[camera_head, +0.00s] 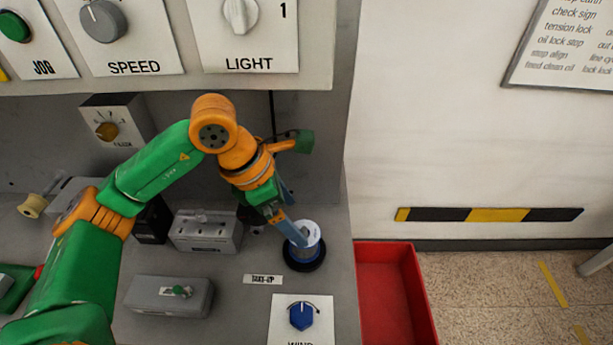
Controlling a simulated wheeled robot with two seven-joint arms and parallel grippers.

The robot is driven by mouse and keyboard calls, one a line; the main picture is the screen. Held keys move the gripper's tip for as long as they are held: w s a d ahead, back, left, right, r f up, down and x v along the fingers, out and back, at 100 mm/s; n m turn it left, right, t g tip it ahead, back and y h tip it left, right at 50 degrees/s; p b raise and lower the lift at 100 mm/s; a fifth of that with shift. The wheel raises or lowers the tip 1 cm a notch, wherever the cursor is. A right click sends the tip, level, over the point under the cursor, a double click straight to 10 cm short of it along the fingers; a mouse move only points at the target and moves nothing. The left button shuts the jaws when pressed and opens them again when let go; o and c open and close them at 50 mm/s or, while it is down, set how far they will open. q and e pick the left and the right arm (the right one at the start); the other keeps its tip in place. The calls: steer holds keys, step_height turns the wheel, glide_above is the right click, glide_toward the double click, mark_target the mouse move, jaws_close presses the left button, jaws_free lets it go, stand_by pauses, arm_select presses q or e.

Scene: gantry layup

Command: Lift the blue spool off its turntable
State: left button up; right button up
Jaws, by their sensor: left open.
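The blue spool (310,249) stands upright on a black round turntable (291,264) at the right end of the grey bench, behind the TAKE-UP label (262,280). Its top is pale. My left gripper (291,236) points down at the spool from above and behind, with one finger over its top left side. The other finger shows behind it, apart from the first. It is open. I cannot tell whether a finger touches the spool. My right gripper is out of view.
A red bin (420,300) stands right of the bench edge. The WIND knob (302,316) is in front of the spool. Grey boxes (207,232) sit to its left. The panel with SPEED and LIGHT knobs (240,15) overhangs the back.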

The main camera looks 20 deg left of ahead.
mark_target(301, 230)
arm_select(q)
steer(key=shift+d+f, duration=0.1)
steer(key=shift+f, duration=0.05)
steer(key=shift+s+d+f+p, duration=0.15)
steer(key=shift+d+f+p, duration=0.15)
steer(key=shift+f, duration=0.35)
steer(key=shift+s+d+f+p, duration=0.15)
steer(key=shift+d+f, duration=0.1)
steer(key=shift+f, duration=0.35)
steer(key=x, duration=0.3)
steer(key=shift+w+f, duration=0.1)
steer(key=shift+f, duration=0.05)
steer(key=shift+w+f, duration=0.1)
steer(key=shift+w, duration=0.05)
steer(key=c, duration=1.4)
steer(key=o, duration=0.6)
steer(key=c, duration=0.7)
steer(key=shift+c, duration=0.3)
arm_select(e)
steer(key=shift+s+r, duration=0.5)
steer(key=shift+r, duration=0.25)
